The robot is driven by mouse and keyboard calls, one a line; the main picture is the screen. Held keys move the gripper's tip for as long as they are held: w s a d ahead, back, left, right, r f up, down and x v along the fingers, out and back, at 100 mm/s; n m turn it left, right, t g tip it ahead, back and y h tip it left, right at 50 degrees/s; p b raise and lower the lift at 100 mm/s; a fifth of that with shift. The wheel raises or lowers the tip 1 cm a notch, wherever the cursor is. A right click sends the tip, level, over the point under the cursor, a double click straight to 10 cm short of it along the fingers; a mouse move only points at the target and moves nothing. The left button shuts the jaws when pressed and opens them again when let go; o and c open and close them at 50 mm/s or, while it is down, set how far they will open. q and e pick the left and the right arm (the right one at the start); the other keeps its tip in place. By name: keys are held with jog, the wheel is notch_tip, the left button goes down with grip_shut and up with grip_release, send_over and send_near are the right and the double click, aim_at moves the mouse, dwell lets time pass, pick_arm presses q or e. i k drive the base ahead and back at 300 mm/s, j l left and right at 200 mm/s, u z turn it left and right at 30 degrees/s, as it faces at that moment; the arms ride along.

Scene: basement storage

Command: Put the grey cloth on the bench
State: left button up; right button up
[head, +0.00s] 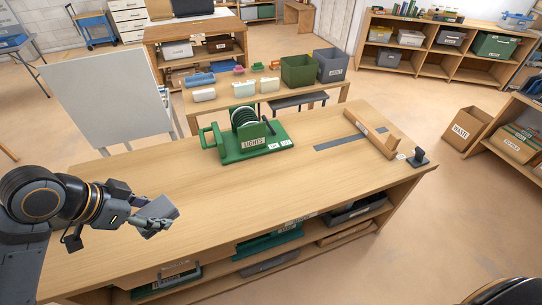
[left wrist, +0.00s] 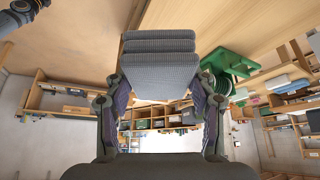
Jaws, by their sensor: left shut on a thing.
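The grey cloth (head: 160,213) is a folded, flat pad, and my left gripper (head: 150,223) is shut on it. In the left wrist view the folded layers of the cloth (left wrist: 158,62) show between the two fingers of the left gripper (left wrist: 160,92). The wooden bench (head: 130,178) fills the middle of the head view. The cloth shows over the left part of the bench top, near its front edge. I cannot tell whether it touches the top. My right gripper is not in view.
A green reel stand (head: 246,142) labelled LIGHTS stands at the bench's far side. A grey strip (head: 338,141), a long wooden piece (head: 370,133) and a small black stand (head: 418,157) are at the right end. The bench top between cloth and reel is clear. A grey board (head: 108,105) stands behind.

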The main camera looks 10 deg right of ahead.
aim_at(344, 168)
jog(key=i+l+z, duration=0.1)
jog(key=z, duration=1.6)
jog(key=i, duration=0.95)
